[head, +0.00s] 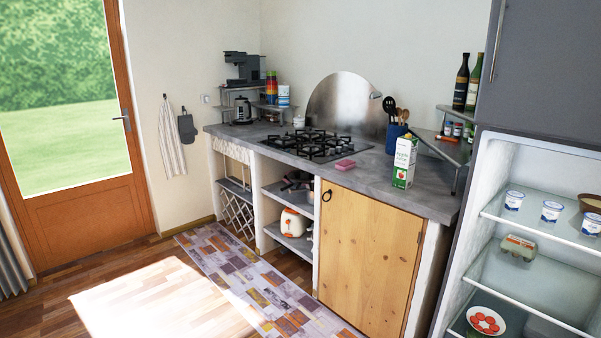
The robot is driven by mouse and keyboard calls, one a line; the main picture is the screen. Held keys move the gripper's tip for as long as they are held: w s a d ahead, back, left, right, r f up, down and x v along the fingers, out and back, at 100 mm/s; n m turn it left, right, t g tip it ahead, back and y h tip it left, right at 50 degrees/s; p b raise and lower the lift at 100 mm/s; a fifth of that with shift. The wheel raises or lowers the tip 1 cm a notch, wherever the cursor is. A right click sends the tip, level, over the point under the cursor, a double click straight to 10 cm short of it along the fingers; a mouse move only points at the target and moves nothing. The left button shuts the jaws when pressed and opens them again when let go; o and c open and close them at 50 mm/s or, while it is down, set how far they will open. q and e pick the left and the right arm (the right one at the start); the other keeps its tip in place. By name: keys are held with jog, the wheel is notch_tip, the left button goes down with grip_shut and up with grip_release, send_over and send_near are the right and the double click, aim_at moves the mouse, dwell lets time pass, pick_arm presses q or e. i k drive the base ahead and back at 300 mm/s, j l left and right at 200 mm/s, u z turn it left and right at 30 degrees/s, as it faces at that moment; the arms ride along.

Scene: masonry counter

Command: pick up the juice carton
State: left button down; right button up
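The juice carton (404,162) is white and green with a red fruit picture and a yellowish top. It stands upright on the right part of the grey masonry counter (370,178), near the front edge, in front of the blue utensil holder. Neither of my grippers shows in the head view, so I cannot see their state.
A blue holder with utensils (396,136) stands just behind the carton. The open fridge (540,240) is at the right. A patterned rug (250,280) lies on the floor before the counter.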

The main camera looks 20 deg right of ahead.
aim_at(407, 149)
jog(key=i+z, duration=0.45)
jog(key=i, duration=0.3)
jog(key=i+j+z, duration=0.2)
jog(key=i+z, duration=0.3)
jog(key=i, duration=0.2)
